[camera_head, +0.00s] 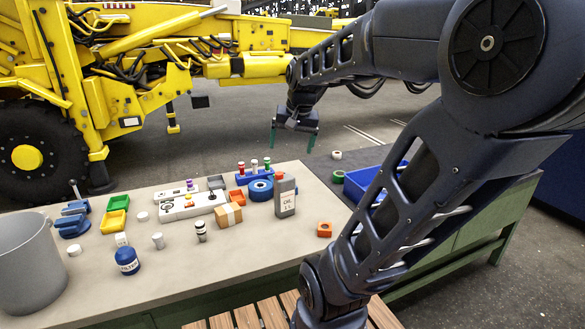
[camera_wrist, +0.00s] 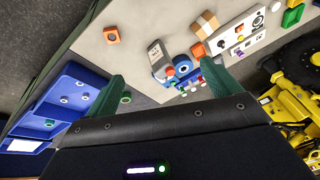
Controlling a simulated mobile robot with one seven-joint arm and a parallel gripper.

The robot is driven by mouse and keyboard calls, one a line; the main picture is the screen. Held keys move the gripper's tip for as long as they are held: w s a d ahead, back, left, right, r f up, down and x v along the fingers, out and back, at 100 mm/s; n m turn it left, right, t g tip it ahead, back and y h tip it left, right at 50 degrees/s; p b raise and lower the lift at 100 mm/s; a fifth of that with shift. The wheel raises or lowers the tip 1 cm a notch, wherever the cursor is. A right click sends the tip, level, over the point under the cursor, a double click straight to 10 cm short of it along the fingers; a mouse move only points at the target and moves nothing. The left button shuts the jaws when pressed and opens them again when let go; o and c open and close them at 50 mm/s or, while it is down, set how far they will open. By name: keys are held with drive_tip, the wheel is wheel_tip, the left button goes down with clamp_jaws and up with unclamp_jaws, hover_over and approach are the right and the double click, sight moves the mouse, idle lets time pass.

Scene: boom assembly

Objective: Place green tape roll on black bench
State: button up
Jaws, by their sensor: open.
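A small green tape roll (camera_head: 338,177) with a pale core lies on the black bench (camera_head: 317,165), left of the blue tray. In the wrist view the green tape roll (camera_wrist: 126,99) shows just beside my left-hand finger. My gripper (camera_head: 293,146) hangs in the air, beyond the far edge of the beige table in the head view, with its two green fingers apart. In the wrist view my gripper (camera_wrist: 164,74) is open, and nothing is held between its fingers. Much of the black bench is hidden behind my arm in the head view.
A blue tray (camera_head: 357,187) sits on the black bench, partly behind my arm. A white roll (camera_head: 336,155) lies near it. The beige table (camera_head: 285,245) holds an oil can (camera_head: 285,196), a blue tape roll (camera_head: 260,190), an orange block (camera_head: 324,229) and several other items.

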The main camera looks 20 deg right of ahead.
drive_tip(key=s+a+f+n, duration=0.3)
drive_tip(key=s+n, duration=0.1)
drive_tip(key=s, duration=0.4)
drive_tip(key=shift+s+a+f+t+h, duration=0.15)
drive_tip(key=shift+s+f+t+h, duration=0.15)
drive_tip(key=shift+t, duration=0.1)
